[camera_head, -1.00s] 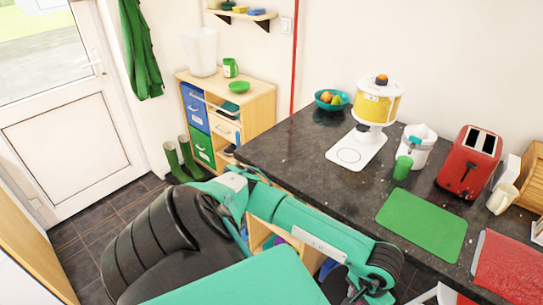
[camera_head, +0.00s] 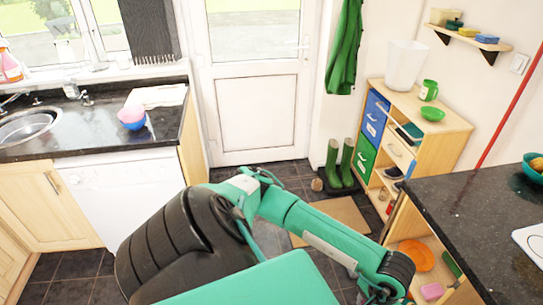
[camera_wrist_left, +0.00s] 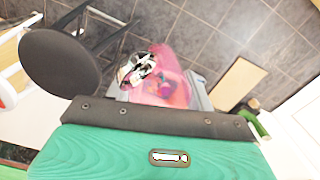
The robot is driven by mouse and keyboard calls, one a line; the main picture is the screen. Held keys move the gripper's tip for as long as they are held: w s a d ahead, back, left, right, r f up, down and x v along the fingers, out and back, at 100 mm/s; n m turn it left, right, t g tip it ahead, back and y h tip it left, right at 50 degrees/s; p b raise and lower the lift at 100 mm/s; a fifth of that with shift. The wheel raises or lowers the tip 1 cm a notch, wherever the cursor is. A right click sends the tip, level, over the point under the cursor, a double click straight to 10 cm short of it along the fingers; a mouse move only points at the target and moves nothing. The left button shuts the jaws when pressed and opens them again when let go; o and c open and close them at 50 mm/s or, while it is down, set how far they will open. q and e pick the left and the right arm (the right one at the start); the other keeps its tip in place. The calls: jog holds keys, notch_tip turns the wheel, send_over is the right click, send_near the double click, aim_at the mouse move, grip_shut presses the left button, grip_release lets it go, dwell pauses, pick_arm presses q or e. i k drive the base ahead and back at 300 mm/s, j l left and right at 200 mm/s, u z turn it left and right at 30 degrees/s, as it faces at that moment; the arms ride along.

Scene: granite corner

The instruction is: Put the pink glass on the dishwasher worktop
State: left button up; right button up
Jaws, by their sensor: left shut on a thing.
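The pink glass (camera_wrist_left: 180,68) is see-through and shows in the left wrist view, beyond the teal wrist. My left gripper (camera_wrist_left: 140,68) is shut on it, above the tiled floor; its fingers are partly blurred against the glass. In the head view my left arm reaches right, and its gripper end is at the bottom edge, where I cannot make out the glass. The dishwasher (camera_head: 122,195) has a white front, at the left in the head view. Its dark granite worktop (camera_head: 92,138) lies above it, beside the sink. My right gripper is not in view.
Pink and blue bowls (camera_head: 132,117) and a white board (camera_head: 160,96) occupy the worktop's back right; its front left is clear. A sink (camera_head: 28,126) is farther left. Another dark counter (camera_head: 455,215) is at the right. A dark round seat-like thing (camera_wrist_left: 72,65) is near the gripper.

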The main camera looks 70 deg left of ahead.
aim_at(93, 133)
jog(key=j+u, duration=0.25)
jog(key=u, duration=0.2)
jog(key=k+j+u, duration=0.1)
jog(key=j+u, duration=0.15)
jog(key=u, duration=0.15)
jog(key=j+u, duration=0.25)
jog(key=u, duration=0.2)
jog(key=i+j+u, duration=0.15)
jog(key=j, duration=0.25)
jog(key=j+u, duration=0.15)
jog(key=j, duration=0.3)
jog(key=i+j+u, duration=0.15)
jog(key=j, duration=0.25)
jog(key=i+j+u, duration=0.15)
jog(key=j, duration=0.2)
jog(key=i+j+u, duration=0.15)
jog(key=j, duration=0.25)
